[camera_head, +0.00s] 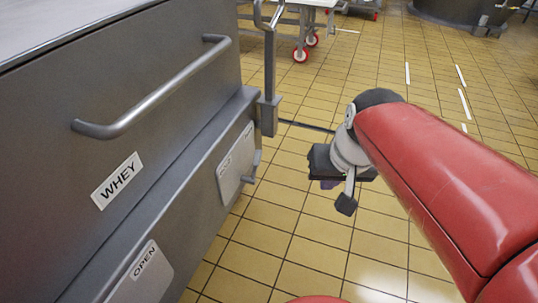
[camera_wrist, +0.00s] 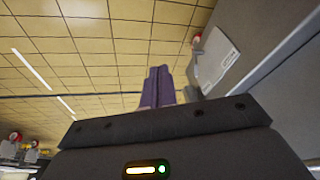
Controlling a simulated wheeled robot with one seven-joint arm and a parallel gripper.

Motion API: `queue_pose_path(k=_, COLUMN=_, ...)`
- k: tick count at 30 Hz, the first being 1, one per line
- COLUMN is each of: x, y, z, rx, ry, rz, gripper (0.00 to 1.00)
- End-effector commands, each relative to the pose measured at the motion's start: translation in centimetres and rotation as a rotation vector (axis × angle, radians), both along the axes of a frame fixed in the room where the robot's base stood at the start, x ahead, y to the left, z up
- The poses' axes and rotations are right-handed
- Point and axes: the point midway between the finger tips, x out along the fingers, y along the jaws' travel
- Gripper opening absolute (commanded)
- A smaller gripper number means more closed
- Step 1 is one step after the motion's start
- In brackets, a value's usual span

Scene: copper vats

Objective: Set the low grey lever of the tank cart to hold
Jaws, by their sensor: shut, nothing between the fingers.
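The tank cart (camera_head: 150,75) is a grey metal body marked WHEY at the left of the head view. A pale plate (camera_head: 235,165) with lettering too small to read is on its lower side. A small grey lever (camera_head: 254,166) sticks out at this plate's right edge. The plate also shows at upper right in the wrist view (camera_wrist: 217,60); the lever's setting there is unclear. My gripper (camera_head: 329,184) is over the floor, right of the lever and apart from it. Its purple fingers (camera_wrist: 157,88) are shut together with nothing between them.
A second plate marked OPEN (camera_head: 143,275) is nearer on the cart's side. A long bar handle (camera_head: 150,95) juts from the upper side, and an upright post (camera_head: 269,75) stands at the far corner.

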Motion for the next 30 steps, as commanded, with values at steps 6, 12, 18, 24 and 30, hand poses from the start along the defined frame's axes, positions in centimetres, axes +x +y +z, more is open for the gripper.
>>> queue_pose_path(k=6, x=6.8, y=2.4, z=-3.6, rx=0.133, ry=0.139, rz=0.008, gripper=0.0)
queue_pose_path(k=12, x=12.8, y=4.4, z=-7.5, rx=0.299, ry=0.246, rz=0.011, gripper=0.0)
queue_pose_path(k=18, x=18.4, y=6.0, z=-12.0, rx=0.506, ry=0.333, rz=0.001, gripper=0.0)
queue_pose_path(k=24, x=23.7, y=6.7, z=-16.5, rx=0.75, ry=0.392, rz=-0.028, gripper=0.0)
queue_pose_path(k=30, x=28.8, y=6.0, z=-21.0, rx=1.022, ry=0.414, rz=-0.085, gripper=0.0)
